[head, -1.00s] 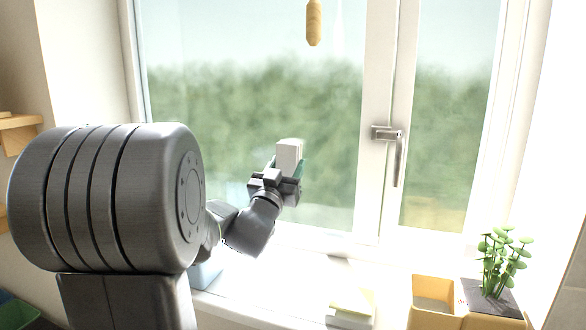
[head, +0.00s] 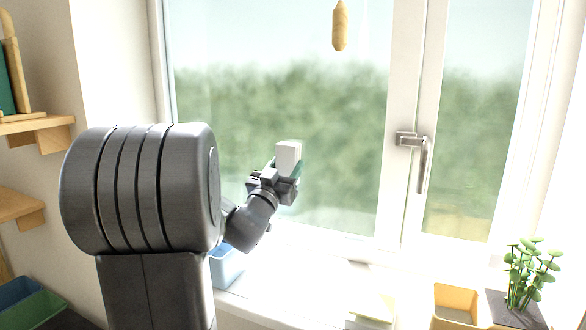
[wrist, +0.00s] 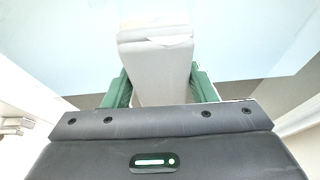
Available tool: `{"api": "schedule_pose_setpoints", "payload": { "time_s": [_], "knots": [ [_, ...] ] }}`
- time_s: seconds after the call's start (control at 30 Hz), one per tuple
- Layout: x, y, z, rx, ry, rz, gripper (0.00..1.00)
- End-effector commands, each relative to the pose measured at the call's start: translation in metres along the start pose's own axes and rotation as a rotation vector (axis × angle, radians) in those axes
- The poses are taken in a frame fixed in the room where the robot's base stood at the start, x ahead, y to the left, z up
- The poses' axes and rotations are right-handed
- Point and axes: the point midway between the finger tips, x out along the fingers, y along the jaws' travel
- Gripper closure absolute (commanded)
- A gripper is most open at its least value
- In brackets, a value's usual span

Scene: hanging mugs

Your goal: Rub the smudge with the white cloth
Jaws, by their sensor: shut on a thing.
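The white cloth (head: 288,152) is a folded, block-like pad held upright in front of the large left window pane (head: 330,110). My gripper (head: 284,172) is shut on its lower part. In the wrist view the cloth (wrist: 160,75) stands between the green fingers of my gripper (wrist: 160,90), its far end toward the pale glass. I cannot tell whether the cloth touches the pane. I cannot pick out the smudge clearly in either view.
A wooden pull (head: 340,25) hangs before the pane. A window handle (head: 414,150) sticks out at the right. A blue container (head: 226,266), a yellow box (head: 456,305) and a potted plant (head: 522,275) stand along the sill. Shelves (head: 35,125) are at left.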

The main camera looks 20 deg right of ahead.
Motion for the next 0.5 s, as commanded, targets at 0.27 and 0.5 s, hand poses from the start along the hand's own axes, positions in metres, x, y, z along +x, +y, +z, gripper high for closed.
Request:
{"api": "schedule_pose_setpoints", "payload": {
  "time_s": [0.27, 0.5],
  "knots": [
    [0.001, -0.012, 0.0, 0.0, 0.0, -0.003, 0.66],
    [-0.001, -0.033, 0.001, 0.0, -0.001, -0.005, 0.66]
  ]
}}
